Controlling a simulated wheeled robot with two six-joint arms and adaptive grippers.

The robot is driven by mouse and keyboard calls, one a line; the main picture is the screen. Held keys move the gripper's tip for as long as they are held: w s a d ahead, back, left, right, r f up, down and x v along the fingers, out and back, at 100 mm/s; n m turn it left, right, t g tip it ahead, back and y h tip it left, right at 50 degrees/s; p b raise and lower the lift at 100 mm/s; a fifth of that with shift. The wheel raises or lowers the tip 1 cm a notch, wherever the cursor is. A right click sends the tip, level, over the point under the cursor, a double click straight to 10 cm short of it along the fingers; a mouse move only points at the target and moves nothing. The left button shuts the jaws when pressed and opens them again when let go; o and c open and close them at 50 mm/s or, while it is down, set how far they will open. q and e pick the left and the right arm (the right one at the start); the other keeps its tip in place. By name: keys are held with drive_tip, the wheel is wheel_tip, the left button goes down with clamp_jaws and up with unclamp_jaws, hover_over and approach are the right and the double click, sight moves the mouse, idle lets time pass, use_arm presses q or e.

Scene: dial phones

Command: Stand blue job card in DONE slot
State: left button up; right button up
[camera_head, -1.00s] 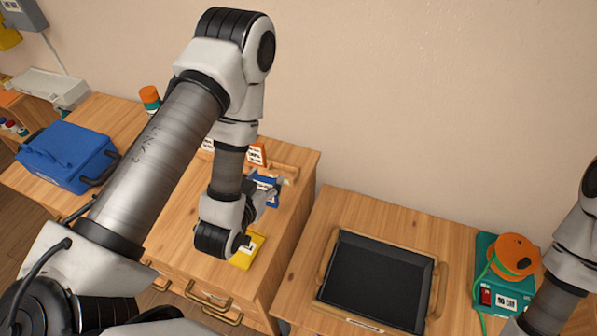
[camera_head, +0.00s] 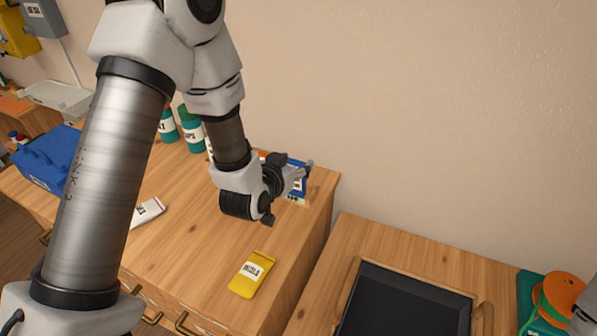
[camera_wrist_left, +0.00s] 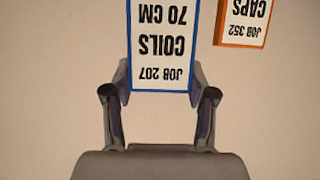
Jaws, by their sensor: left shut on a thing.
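The blue-edged job card (camera_head: 299,187) is at my left gripper (camera_head: 304,171), near the back right corner of the left wooden table. In the left wrist view my left gripper (camera_wrist_left: 160,97) is shut on this card (camera_wrist_left: 162,45), which reads JOB 207 COILS 70 CM upside down. An orange-edged card (camera_wrist_left: 243,20) reading JOB 352 CAPS stands apart to its right there. Only a sliver of orange shows behind my wrist in the head view. I cannot make out the DONE slot, or whether the blue card's lower edge is in a slot. My right gripper is out of view.
A yellow packet (camera_head: 251,274) lies near the table front. A white item (camera_head: 147,212), green containers (camera_head: 191,130) and a blue box (camera_head: 48,158) are further left. A black-lined tray (camera_head: 408,308) and an orange spool (camera_head: 563,294) are on the right table.

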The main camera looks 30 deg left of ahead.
use_arm(q)
drive_tip(key=w+f, duration=0.2)
drive_tip(key=w+a+f+p, duration=0.1)
drive_tip(key=w+f, duration=0.1)
drive_tip(key=shift+s+f, duration=0.1)
drive_tip(key=o, duration=0.7)
drive_tip(key=shift+o, duration=0.6)
